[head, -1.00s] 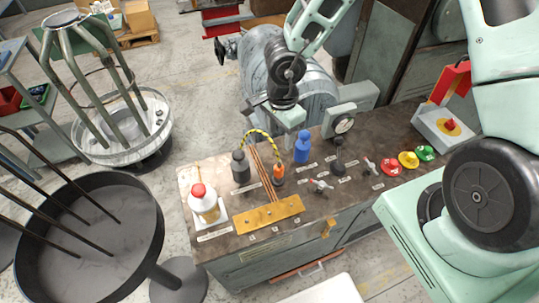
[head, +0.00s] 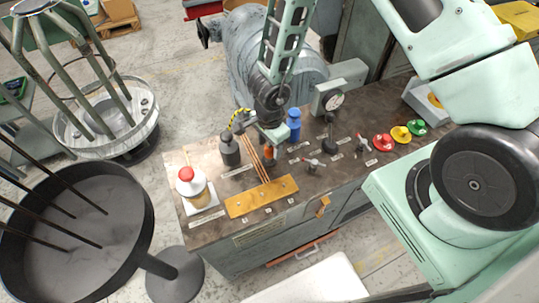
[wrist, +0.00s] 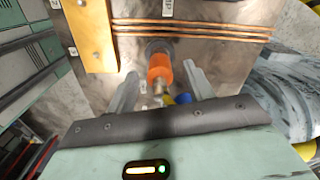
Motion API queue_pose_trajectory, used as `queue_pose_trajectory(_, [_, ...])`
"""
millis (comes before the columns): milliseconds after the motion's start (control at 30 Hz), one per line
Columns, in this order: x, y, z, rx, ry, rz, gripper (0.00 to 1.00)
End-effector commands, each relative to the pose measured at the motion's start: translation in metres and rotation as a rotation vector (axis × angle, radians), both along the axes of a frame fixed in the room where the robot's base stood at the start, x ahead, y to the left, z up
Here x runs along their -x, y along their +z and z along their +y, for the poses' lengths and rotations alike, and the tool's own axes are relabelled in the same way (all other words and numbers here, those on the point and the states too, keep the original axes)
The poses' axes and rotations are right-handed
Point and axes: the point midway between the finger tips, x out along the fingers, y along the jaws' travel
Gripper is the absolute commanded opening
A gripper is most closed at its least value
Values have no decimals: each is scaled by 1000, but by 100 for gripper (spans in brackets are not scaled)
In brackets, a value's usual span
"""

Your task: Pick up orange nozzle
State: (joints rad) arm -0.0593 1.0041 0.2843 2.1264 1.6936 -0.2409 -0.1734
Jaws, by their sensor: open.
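The orange nozzle (wrist: 160,70) stands on the workbench and points up toward the wrist camera, with a metal tip and a dark base. In the head view the orange nozzle (head: 269,153) is partly hidden below my gripper (head: 262,138). In the wrist view my gripper (wrist: 162,85) is open, with one grey finger on each side of the nozzle's tip. The fingers appear apart from the nozzle, and nothing is held.
Copper rods (wrist: 195,30) and a brass plate (head: 262,196) lie beside the nozzle. A dark bottle (head: 229,150) stands left and a blue bottle (head: 293,125) right.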

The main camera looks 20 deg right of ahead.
Motion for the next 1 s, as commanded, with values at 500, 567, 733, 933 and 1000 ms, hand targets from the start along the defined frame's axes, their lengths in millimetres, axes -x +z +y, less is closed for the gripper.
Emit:
queue_pose_trajectory(500, [0,-33,0,0,0,-1,49])
queue_pose_trajectory(567, [0,-33,0,0,0,-1,33])
queue_pose_trajectory(733, [0,-33,0,0,0,-1,0])
queue_pose_trajectory(933, [0,-32,0,0,0,-1,0])
queue_pose_trajectory(1000, [0,-28,0,-1,0,-2,0])
